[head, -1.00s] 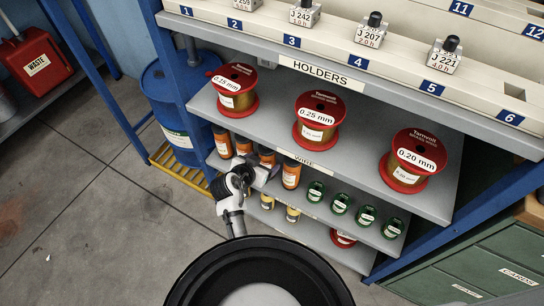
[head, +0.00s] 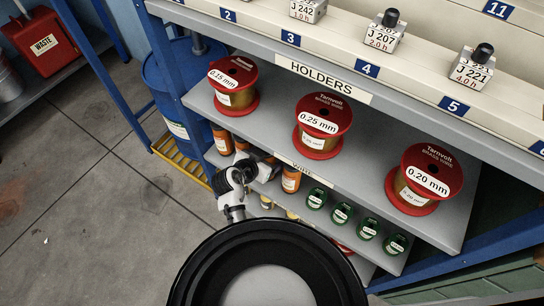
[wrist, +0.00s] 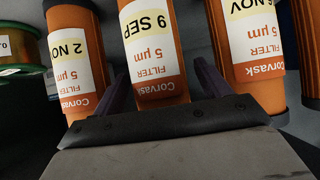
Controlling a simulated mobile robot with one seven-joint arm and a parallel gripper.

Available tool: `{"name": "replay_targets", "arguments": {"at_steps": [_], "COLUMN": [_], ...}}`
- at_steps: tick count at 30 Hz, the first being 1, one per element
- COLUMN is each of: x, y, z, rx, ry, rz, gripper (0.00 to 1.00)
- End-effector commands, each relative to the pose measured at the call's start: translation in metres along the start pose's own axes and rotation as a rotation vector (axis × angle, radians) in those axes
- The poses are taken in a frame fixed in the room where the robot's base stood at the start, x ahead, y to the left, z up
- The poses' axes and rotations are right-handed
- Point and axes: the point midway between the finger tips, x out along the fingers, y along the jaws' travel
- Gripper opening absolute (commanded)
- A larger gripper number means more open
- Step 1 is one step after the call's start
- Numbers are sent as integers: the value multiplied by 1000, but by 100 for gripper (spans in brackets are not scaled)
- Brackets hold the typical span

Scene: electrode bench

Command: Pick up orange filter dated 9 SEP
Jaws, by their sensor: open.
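The orange filter dated 9 SEP (wrist: 155,45) is in the middle of the wrist view, its label upside down. My gripper (wrist: 163,88) is open, with one dark finger on each side of this filter's near end. I cannot tell whether the fingers touch it. In the head view my gripper (head: 268,165) is at the row of orange filters on the lower shelf and hides part of it, so I cannot pick out the 9 SEP filter there.
Neighbouring orange filters flank it closely: one dated 2 NOV (wrist: 75,55) at left, one with a cut-off NOV date (wrist: 245,50) at right. Green-capped jars (head: 341,213) stand right of the row. The shelf with red wire spools (head: 323,125) is above.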

Motion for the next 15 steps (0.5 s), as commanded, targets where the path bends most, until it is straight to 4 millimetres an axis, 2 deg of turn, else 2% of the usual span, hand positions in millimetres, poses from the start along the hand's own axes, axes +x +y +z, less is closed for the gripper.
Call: {"name": "replay_targets", "arguments": {"at_steps": [8, 15], "x": [-1, 0], "y": [0, 0], "z": [2, 2], "rx": [0, 1], "ry": [1, 0], "rz": [0, 0], "gripper": [76, 47]}}
